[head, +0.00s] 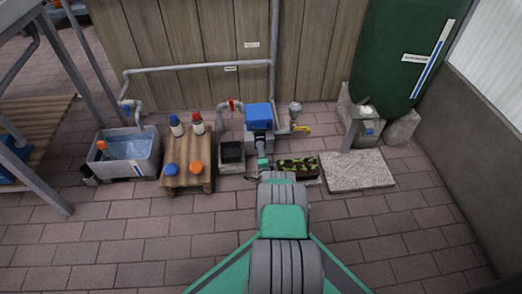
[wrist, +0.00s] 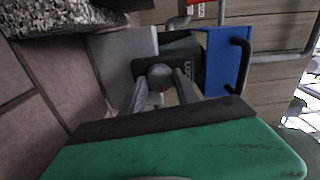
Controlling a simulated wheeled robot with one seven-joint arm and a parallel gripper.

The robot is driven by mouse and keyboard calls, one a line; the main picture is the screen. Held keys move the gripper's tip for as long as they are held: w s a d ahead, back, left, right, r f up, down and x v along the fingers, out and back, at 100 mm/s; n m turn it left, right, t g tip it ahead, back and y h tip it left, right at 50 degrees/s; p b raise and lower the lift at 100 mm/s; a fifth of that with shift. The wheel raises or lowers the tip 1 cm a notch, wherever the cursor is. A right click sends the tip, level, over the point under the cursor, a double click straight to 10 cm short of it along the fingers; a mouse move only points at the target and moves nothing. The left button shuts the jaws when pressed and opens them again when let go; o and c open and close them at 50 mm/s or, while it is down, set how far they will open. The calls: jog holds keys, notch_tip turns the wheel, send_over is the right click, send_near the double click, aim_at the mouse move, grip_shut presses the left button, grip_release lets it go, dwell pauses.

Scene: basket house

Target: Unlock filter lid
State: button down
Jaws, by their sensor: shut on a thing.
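The filter unit is a blue box (head: 258,115) on a grey base, at the centre back in the head view. In the wrist view the blue box (wrist: 222,62) has a black handle. Beside it is a dark lid or cover (wrist: 190,52) with white lettering that seems to read "LOC...", partly hidden. My gripper (wrist: 161,90) is shut on a round grey knob (wrist: 160,73) in front of the dark part. In the head view my gripper (head: 263,160) is at the front of the unit, and my arm hides the contact.
A planter (head: 298,168), a stone slab (head: 345,180) and a green tank (head: 400,50) stand right. Pipes run along the wooden wall. Front paving is clear at left.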

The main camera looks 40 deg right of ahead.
jog(key=shift+m, duration=0.6)
jog(key=c, duration=0.9)
grip_release()
